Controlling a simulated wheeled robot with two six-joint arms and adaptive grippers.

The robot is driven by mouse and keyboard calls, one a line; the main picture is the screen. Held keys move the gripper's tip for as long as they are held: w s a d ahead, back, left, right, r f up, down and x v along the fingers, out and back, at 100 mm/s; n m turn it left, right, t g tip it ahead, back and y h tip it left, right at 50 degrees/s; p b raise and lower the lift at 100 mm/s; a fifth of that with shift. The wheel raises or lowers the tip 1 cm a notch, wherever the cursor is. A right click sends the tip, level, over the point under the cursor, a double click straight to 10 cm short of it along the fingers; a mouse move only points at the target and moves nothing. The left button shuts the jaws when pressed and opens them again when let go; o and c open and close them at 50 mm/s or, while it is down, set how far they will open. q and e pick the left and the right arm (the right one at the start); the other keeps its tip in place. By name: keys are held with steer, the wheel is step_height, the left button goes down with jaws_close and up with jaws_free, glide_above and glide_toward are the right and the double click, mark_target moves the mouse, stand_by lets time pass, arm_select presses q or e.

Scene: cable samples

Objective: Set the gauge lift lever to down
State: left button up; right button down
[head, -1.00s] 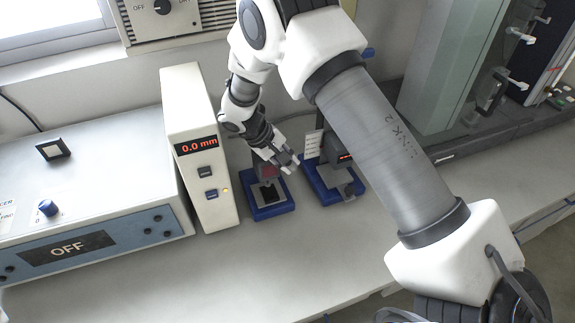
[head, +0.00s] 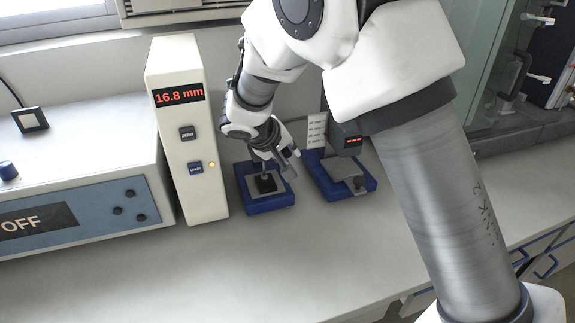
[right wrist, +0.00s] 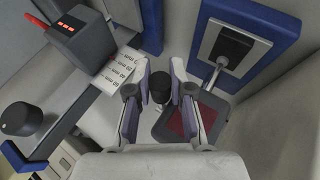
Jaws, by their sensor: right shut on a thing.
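The gauge's tall white housing (head: 190,140) stands left of centre in the head view, its red display (head: 179,95) reading 16.8 mm. Beside it is a blue gauge base (head: 268,208) with a small black block (head: 266,184) on its plate. The base also shows at upper right in the right wrist view (right wrist: 262,15). My right gripper (head: 284,165) is over this base. In the right wrist view its fingers (right wrist: 161,75) are shut on a small dark knob (right wrist: 160,88), which looks like the lift lever's end. The rest of the lever is hidden. My left gripper is out of view.
A second blue stand (head: 362,190) with a dark head and printed card (head: 317,130) is close on the right. A power unit (head: 75,170) reading OFF is at left. The bench front (head: 250,275) is clear. My right arm covers the right side.

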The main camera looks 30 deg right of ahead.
stand_by(0.3)
steer(key=c, duration=1)
jaws_free()
steer(key=shift+f, duration=0.1)
steer(key=v, duration=1.2)
